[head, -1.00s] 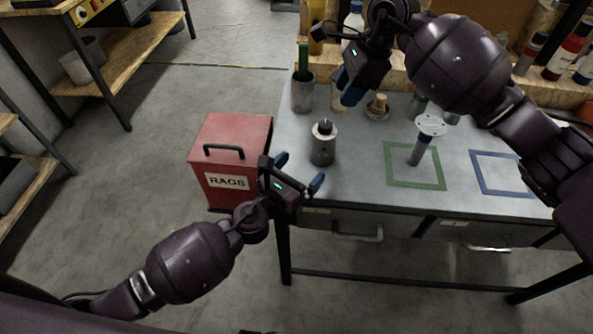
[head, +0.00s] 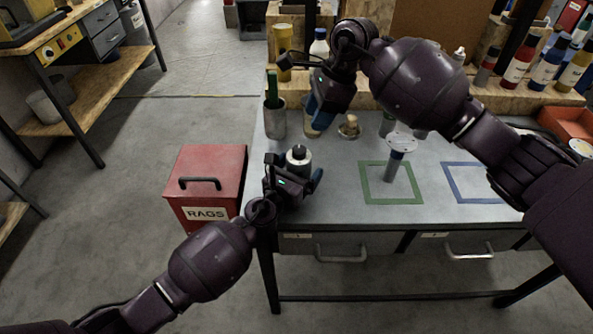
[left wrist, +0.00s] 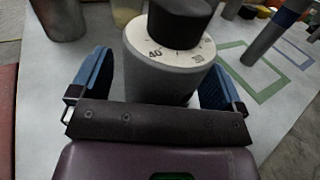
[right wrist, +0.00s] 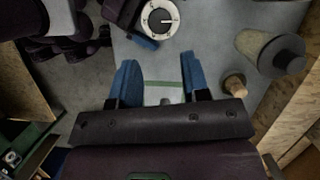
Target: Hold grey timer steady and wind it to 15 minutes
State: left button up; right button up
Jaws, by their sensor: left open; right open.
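The grey timer (head: 298,160) stands upright on the workbench near its left end, with a black knob on top. In the left wrist view the timer (left wrist: 160,80) has a white dial ring with numbers, 40 among them. My left gripper (head: 293,183) is open, its blue fingers on either side of the timer; I cannot tell whether they touch it. It also shows in the left wrist view (left wrist: 158,85). My right gripper (head: 318,118) is open and empty, above the bench behind the timer. In the right wrist view the timer (right wrist: 160,20) is beyond the fingertips (right wrist: 158,75).
A red RAGS box (head: 205,180) stands left of the bench. A cup (head: 275,122) and a small wooden-topped item (head: 349,127) sit behind the timer. Bottles (head: 518,62) line the back shelf.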

aim_at(299, 149)
pick_arm(q)
jog(key=c, duration=1.1)
pick_arm(e)
jog(key=shift+o, duration=0.3)
pick_arm(q)
jog(key=shift+o, duration=0.2)
pick_arm(e)
jog(key=shift+o, duration=1.2)
jog(key=shift+r, duration=0.1)
jog(key=shift+o, duration=0.2)
jog(key=a+r+n+t+h, duration=0.1)
jog(key=a+r+h, duration=0.1)
jog(key=a+r, duration=0.2)
jog(key=shift+w+r+n, duration=0.25)
jog(key=shift+r+n, duration=0.05)
jog(key=shift+r, duration=0.15)
jog(key=f, duration=0.4)
jog(key=f+h, duration=0.1)
jog(key=f, duration=0.4)
jog(key=s+f+h, duration=0.1)
jog(key=f, duration=0.4)
jog(key=shift+d, duration=0.1)
